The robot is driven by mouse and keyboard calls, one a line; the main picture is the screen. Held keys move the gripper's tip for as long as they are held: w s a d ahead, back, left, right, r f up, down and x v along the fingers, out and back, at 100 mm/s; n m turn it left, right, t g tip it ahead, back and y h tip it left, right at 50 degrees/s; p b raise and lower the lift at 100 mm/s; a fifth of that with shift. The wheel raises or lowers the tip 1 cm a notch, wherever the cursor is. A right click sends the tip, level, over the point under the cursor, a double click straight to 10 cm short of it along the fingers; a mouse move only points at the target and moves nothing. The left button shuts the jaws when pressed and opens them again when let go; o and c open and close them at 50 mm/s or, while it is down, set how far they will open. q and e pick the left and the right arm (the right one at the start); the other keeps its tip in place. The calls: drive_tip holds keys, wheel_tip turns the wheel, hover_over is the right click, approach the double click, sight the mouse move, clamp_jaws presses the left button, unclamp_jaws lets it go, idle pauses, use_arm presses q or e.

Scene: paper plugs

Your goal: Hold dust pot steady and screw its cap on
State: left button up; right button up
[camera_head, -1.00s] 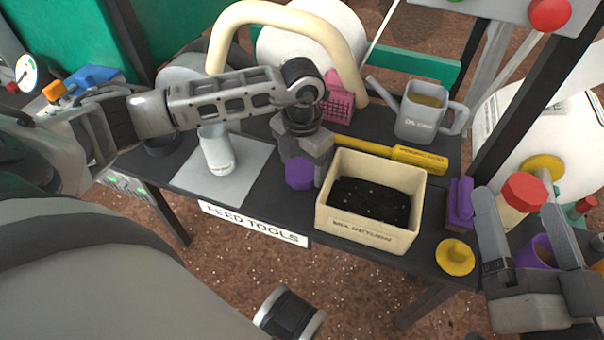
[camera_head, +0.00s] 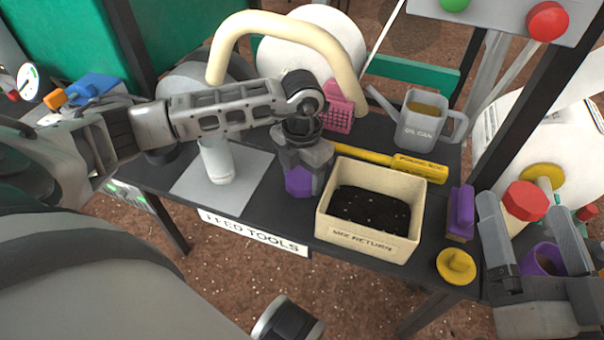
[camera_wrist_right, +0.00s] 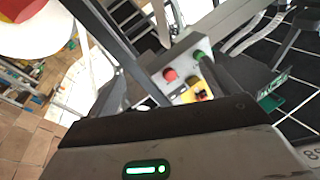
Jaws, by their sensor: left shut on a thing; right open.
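A round yellow cap with a raised knob (camera_head: 456,264) lies at the table's front right corner, apart from both grippers. My right gripper (camera_head: 522,208) is open at the far right, past the cap. In the right wrist view no pot or cap is clear.
The cream box (camera_head: 368,240) of dark soil stands between pot and cap. A purple block (camera_head: 461,212), yellow tool (camera_head: 418,168) and grey oil can (camera_head: 420,122) are nearby. A red-topped item (camera_head: 524,200) and purple cup (camera_head: 543,258) show by my right gripper.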

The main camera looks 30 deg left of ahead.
sight(302, 178)
use_arm(q)
wheel_tip(302, 178, up, 4)
drive_tip(key=shift+s+d+f+p, duration=0.1)
drive_tip(key=shift+s+p, duration=0.05)
drive_tip(key=shift+p, duration=0.95)
drive_tip(key=shift+s+d+r+p, duration=0.3)
drive_tip(key=shift+s+r+p, duration=0.1)
drive_tip(key=shift+s+r, duration=0.3)
drive_tip(key=s+d+r+p, duration=0.4)
drive_tip(key=s+d+r, duration=0.2)
drive_tip(key=s, duration=0.4)
drive_tip(key=shift+s+r, duration=0.3)
drive_tip(key=shift+r, duration=0.45)
use_arm(e)
drive_tip(key=f+g+h, duration=0.1)
drive_tip(key=s+f+g+h, duration=0.1)
drive_tip(key=f, duration=0.1)
drive_tip(key=s+f+g+h, duration=0.1)
drive_tip(key=f, duration=0.1)
drive_tip(key=shift+s+d+f+m+g, duration=0.1)
drive_tip(key=shift+d+f+m+g, duration=0.05)
drive_tip(key=shift+d+m+g, duration=0.2)
